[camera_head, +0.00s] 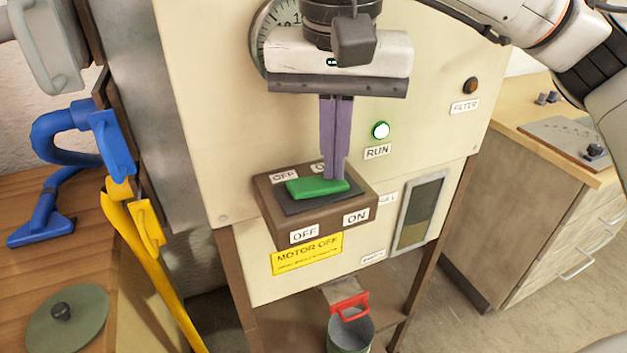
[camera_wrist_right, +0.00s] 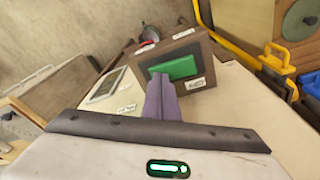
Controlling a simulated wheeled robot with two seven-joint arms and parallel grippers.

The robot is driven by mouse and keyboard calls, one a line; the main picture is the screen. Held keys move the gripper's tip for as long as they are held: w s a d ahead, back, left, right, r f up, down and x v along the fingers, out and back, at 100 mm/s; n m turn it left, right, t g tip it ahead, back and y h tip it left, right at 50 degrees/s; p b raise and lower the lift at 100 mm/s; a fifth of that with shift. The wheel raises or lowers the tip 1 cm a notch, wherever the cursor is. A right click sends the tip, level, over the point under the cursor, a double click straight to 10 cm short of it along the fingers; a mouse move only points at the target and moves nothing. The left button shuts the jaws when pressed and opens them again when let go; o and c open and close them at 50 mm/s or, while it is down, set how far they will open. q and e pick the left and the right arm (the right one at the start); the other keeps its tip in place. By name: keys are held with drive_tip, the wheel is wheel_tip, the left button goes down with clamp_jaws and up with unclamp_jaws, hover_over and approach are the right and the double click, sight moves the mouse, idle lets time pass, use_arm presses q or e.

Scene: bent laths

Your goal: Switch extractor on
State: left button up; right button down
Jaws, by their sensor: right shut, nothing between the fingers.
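The extractor's switch is a green rocker (camera_head: 312,189) in a dark plate on a brown box (camera_head: 275,218), with OFF labels on its left and an ON label (camera_head: 356,216) at its right front. The round RUN lamp (camera_head: 380,131) above right glows green. My right gripper (camera_head: 336,176) is shut and empty, its purple fingers pointing down at the ON end of the rocker. In the wrist view the fingertips (camera_wrist_right: 156,76) overlap the near end of the green rocker (camera_wrist_right: 175,68); I cannot tell whether they press on it. My left gripper does not show.
A yellow MOTOR OFF sign (camera_head: 307,255) is under the box. A dark amber FILTER lamp (camera_head: 470,86) is at upper right.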

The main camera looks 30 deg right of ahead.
wheel_tip(320, 180, up, 7)
drive_tip(key=p, duration=0.5)
idle(0.7)
